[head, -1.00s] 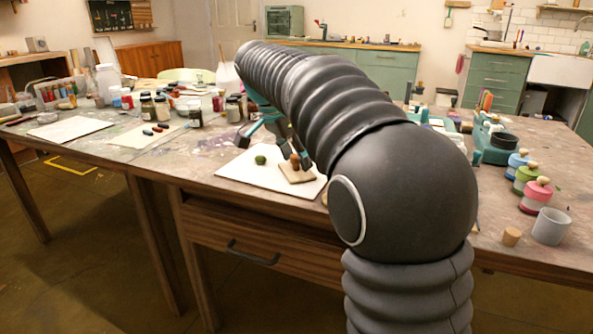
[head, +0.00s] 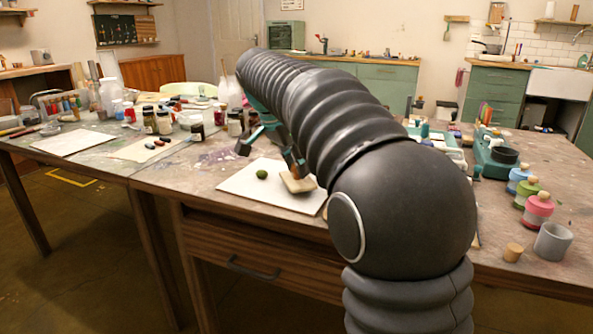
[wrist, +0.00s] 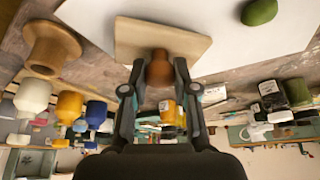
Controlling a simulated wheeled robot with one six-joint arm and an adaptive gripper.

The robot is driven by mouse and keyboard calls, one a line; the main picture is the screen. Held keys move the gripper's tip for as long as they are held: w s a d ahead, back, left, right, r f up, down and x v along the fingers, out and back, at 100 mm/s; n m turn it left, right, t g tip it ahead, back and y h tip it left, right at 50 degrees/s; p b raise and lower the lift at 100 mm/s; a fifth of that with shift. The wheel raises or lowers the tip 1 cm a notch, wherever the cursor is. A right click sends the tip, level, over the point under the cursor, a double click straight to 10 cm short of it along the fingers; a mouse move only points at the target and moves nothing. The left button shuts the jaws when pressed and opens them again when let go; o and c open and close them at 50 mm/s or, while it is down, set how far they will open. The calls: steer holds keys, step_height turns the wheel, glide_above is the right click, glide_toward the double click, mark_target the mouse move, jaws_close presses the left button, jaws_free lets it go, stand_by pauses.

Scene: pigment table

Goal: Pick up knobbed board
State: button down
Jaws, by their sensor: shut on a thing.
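The knobbed board (head: 299,185) is a small pale square wooden plate with a reddish-brown knob. In the head view it looks tilted, over the right part of a white sheet (head: 244,189). My gripper (head: 294,165) is at the knob, partly hidden by my arm. In the wrist view the plate (wrist: 150,40) shows ahead of the fingers, and my gripper (wrist: 160,70) has one finger on each side of the knob, shut on it. Whether the plate's far edge touches the sheet is hard to tell.
A small green lump (head: 262,174) lies on the sheet, left of the board. Several dark-lidded jars (head: 197,131) stand further back left. Coloured lidded pots (head: 538,211) and a grey cup (head: 552,242) stand at the right. A brown spool-shaped thing (wrist: 50,48) shows in the wrist view.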

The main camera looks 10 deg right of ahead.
step_height(320, 180, up, 3)
steer(key=shift+p, duration=0.3)
steer(key=s+d+r, duration=0.6)
steer(key=s, duration=0.3)
steer(key=shift+s+d+r, duration=0.2)
steer(key=shift+s+d, duration=0.1)
steer(key=shift+d, duration=0.05)
